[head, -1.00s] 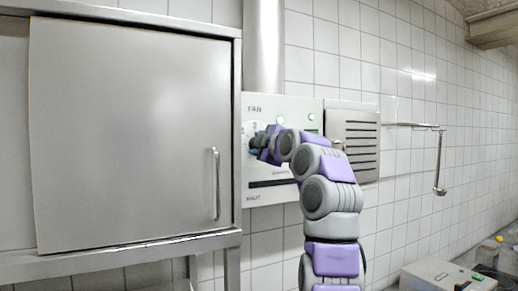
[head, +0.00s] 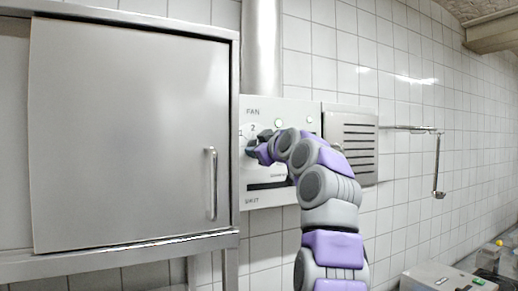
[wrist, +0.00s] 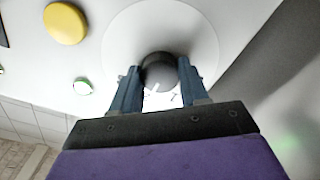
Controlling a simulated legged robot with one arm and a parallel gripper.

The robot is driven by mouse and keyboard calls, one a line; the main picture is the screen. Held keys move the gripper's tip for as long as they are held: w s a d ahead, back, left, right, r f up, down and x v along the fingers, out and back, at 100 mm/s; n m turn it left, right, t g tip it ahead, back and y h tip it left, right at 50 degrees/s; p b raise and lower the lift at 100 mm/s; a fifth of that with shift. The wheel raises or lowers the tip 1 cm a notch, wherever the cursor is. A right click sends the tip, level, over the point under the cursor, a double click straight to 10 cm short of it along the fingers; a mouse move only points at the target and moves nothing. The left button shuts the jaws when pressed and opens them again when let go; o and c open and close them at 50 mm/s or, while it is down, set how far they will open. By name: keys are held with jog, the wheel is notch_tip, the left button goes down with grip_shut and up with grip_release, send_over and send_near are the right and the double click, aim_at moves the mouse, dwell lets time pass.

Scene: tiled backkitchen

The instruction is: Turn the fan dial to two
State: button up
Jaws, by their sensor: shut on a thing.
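The fan panel (head: 290,108) is a pale plate on the tiled wall, marked FAN at the top. Its white dial face (head: 244,131) shows a 1 and a 2 at the upper left of my gripper (head: 252,148), which covers much of the dial. In the wrist view, the dark round knob (wrist: 160,66) sits on the white disc between the two blue fingers of my gripper (wrist: 158,73). The fingers are shut on the knob's sides. A small white mark shows at the knob's near edge; I cannot tell which number it points at.
A steel cabinet (head: 130,130) with an upright handle stands close left of the panel. A louvred vent (head: 350,125) and a rail with a hanging ladle (head: 437,175) are to the right. A yellow button (wrist: 65,22) is near the knob.

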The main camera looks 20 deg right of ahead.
jog(key=shift+w+f, duration=0.15)
jog(key=shift+f, duration=0.05)
jog(key=o, duration=1)
jog(key=shift+r, duration=0.1)
jog(key=shift+o, duration=0.2)
jog(key=s+b, duration=0.6)
jog(key=s, duration=1.1)
jog(key=shift+d, duration=0.4)
jog(key=shift+s, duration=0.1)
